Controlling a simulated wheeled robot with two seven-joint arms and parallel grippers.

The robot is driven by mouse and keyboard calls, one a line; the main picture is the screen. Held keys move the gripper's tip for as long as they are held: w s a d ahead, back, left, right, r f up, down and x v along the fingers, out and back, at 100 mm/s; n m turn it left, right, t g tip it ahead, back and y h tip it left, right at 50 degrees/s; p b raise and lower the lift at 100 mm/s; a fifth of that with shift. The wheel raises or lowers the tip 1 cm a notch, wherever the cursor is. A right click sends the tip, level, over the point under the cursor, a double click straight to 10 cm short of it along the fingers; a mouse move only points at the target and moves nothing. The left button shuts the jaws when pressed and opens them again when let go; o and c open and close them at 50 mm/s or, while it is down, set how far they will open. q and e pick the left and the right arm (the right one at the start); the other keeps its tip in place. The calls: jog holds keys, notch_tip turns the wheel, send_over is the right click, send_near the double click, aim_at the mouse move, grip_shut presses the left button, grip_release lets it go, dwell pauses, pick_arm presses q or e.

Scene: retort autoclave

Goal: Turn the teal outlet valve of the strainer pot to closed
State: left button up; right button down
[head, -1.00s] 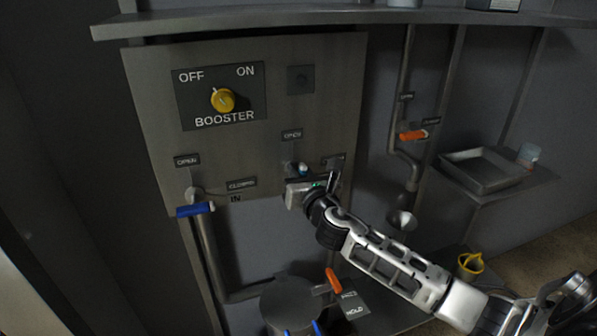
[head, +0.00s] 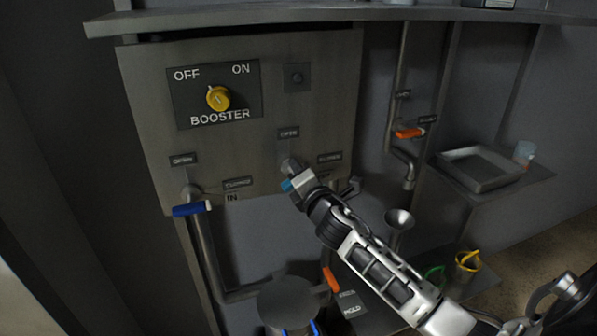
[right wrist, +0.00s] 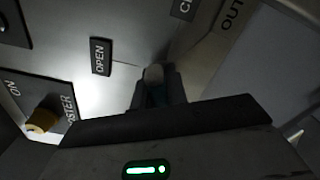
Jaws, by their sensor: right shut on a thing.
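The teal outlet valve handle (head: 287,185) is on the grey panel, below the OPEN label (head: 289,133) and left of the CLOSED label (head: 330,157). Its pale hub (head: 289,164) shows just above my right gripper. My right gripper (head: 294,184) is shut on the handle, which covers most of it; only a teal end sticks out on the left. In the right wrist view the handle (right wrist: 156,92) sits between the two fingers, with the OPEN label to its left. The strainer pot (head: 287,300) stands below the panel. My left gripper is not in view.
A blue-handled valve (head: 192,210) is on the panel's left, below the yellow booster knob (head: 217,97). An orange handle (head: 331,279) is beside the pot. A shelf edge (head: 230,23) runs above. At right are a tray (head: 480,170) and a yellow bucket (head: 467,262).

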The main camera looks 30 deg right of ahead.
jog(key=m, duration=0.5)
jog(key=shift+f+m, duration=0.35)
jog(key=shift+m, duration=0.05)
dwell(0.4)
jog(key=c, duration=1.4)
grip_release()
jog(key=b+v, duration=0.2)
jog(key=v, duration=1.4)
jog(key=shift+a, duration=0.1)
jog(key=s+a+f+m+g+y, duration=0.3)
jog(key=s+a+f+m, duration=0.3)
jog(key=f, duration=0.5)
jog(key=s+a+f+m+g+y, duration=0.4)
jog(key=s+a+f+m, duration=0.2)
jog(key=a+f, duration=0.5)
jog(key=shift+a+f+m, duration=0.2)
jog(key=shift+a+m, duration=0.1)
jog(key=shift+m, duration=0.1)
